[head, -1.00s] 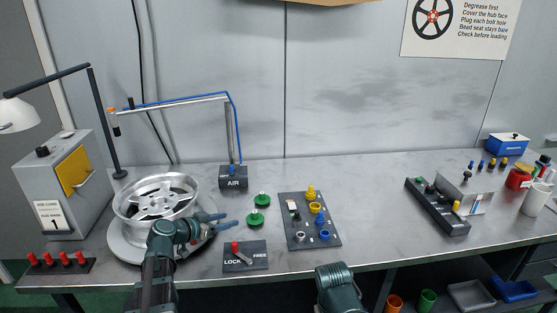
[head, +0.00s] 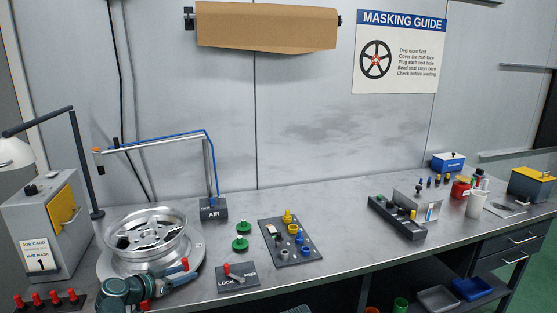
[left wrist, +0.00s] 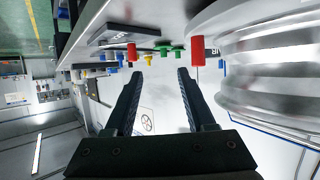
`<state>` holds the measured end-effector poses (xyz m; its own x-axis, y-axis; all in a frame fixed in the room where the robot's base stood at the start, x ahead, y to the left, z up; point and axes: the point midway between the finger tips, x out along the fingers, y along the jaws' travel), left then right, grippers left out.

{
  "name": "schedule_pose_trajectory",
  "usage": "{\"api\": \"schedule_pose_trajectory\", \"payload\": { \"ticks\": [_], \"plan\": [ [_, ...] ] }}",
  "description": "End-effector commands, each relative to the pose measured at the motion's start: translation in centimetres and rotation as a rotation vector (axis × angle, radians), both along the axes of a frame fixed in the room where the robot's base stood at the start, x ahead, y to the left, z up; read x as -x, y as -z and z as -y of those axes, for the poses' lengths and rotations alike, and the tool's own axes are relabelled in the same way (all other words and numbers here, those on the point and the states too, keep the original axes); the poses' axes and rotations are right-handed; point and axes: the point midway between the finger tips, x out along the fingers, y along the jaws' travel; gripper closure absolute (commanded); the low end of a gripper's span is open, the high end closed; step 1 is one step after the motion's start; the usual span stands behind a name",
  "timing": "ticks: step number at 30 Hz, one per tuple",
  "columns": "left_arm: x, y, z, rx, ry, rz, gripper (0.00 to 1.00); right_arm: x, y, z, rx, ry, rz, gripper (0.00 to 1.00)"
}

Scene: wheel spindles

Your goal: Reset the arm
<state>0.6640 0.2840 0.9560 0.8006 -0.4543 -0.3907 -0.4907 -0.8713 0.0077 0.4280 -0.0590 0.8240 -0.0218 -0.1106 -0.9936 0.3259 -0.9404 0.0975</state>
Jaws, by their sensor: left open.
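My left gripper (head: 166,284) is in the lower left of the head view, in front of the silver wheel (head: 147,234). It is open, with nothing between the fingers. It also shows in the left wrist view (left wrist: 160,72), its two dark fingers apart. Red pieces show near both fingertips in the head view; I cannot tell whether they belong to the fingers. In the left wrist view, red cylinders show beyond the tips, and the wheel (left wrist: 275,62) is close on the right. My right gripper is out of view.
A jointed air arm (head: 211,165) stands behind the wheel. A lock plate (head: 237,279) with a red-knobbed lever, green knobs (head: 241,243) and a dark plug board (head: 291,241) are right of the gripper. A black tray (head: 397,217) is farther right. Bare bench lies between board and tray.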

Motion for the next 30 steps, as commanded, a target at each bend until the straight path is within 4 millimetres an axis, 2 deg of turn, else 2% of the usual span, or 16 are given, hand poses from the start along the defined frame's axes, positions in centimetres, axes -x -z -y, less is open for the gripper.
{"api": "schedule_pose_trajectory", "payload": {
  "ticks": [10,17,20,23,27,30],
  "plan": [
    [1.4,1.5,5.0,0.002,0.074,-0.131,0.45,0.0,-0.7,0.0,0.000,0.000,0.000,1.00],
    [4.0,3.4,10.9,-0.021,0.146,-0.317,0.45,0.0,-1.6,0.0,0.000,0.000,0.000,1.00],
    [6.0,4.6,13.9,-0.049,0.173,-0.433,0.45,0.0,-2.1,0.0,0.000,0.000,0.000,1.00],
    [8.9,5.8,17.2,-0.103,0.189,-0.581,0.45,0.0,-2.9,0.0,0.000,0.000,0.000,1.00],
    [14.6,7.4,21.1,-0.239,0.147,-0.821,0.45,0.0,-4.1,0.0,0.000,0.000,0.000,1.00],
    [18.1,7.9,22.3,-0.352,0.064,-0.949,0.45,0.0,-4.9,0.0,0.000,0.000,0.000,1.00]
  ]
}}
